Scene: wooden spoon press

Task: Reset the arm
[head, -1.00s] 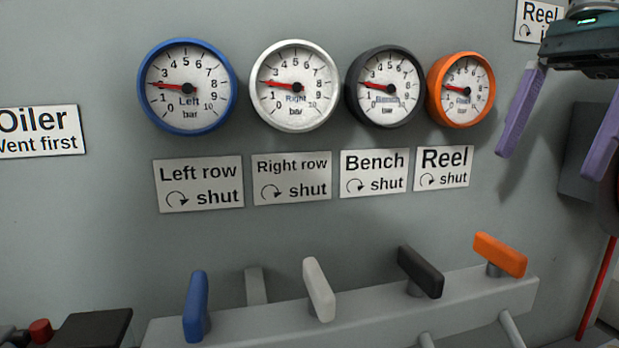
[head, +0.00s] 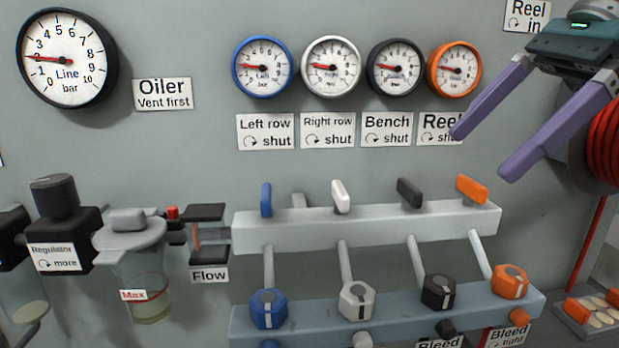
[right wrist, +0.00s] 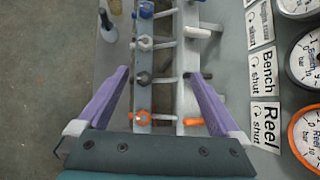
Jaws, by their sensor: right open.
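My right gripper (head: 482,152) is in the upper right of the head view, with two purple fingers spread wide and nothing between them. It hangs in front of the wall, and one fingertip overlaps the Reel sign (head: 441,128). In the right wrist view, the open fingers (right wrist: 162,73) frame the valve manifold, with the orange lever (right wrist: 194,121) and orange knob (right wrist: 141,118) seen between and below the tips. In the head view, the orange lever (head: 472,188) stands apart from the gripper, below it. My left gripper is not in view.
Several levers sit on the grey manifold (head: 340,228), with a lower bar of knobs (head: 400,312) beneath. Gauges line the wall, including the large Line gauge (head: 67,58). A red hose reel (head: 604,142) is close behind the right gripper. A regulator (head: 62,225) stands left.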

